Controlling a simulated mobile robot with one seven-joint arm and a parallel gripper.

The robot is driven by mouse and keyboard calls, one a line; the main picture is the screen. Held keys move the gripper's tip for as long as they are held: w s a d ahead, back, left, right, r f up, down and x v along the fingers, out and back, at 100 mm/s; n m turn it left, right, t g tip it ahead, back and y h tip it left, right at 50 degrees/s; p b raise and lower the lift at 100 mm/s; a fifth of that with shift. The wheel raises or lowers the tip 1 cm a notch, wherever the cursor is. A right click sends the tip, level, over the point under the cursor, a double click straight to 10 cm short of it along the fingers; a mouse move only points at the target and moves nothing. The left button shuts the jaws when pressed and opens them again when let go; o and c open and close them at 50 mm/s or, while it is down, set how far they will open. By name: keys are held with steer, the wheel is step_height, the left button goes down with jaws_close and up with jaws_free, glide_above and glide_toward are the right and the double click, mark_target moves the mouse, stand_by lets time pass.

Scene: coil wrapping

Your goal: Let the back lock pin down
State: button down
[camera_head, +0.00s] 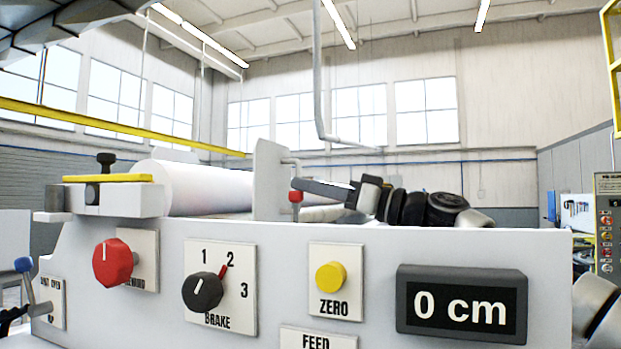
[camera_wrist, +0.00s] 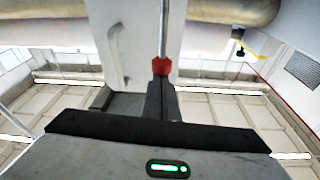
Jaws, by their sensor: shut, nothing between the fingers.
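My gripper (camera_head: 297,184) reaches in from the right with its fingers shut and empty. Its tips are at a red knob (camera_head: 295,197), just above or touching it; I cannot tell which. The knob sits on a thin upright rod beside a white upright plate (camera_head: 270,180). In the wrist view the red knob (camera_wrist: 160,66) and its metal rod are straight in front of my dark fingers (camera_wrist: 158,90). No label shows which part is the back lock pin, and how deep the rod sits is hidden.
A white roll (camera_head: 205,188) lies behind the machine front. A black knob (camera_head: 106,158) stands over a yellow bar (camera_head: 108,178) at left. The panel carries a red knob (camera_head: 112,262), brake dial (camera_head: 203,291), yellow zero button (camera_head: 331,276) and a display (camera_head: 461,305) reading 0 cm.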

steer(key=shift+d, duration=0.1)
step_height(320, 180, down, 3)
steer(key=b, duration=0.4)
steer(key=shift+f, duration=0.1)
stand_by(0.3)
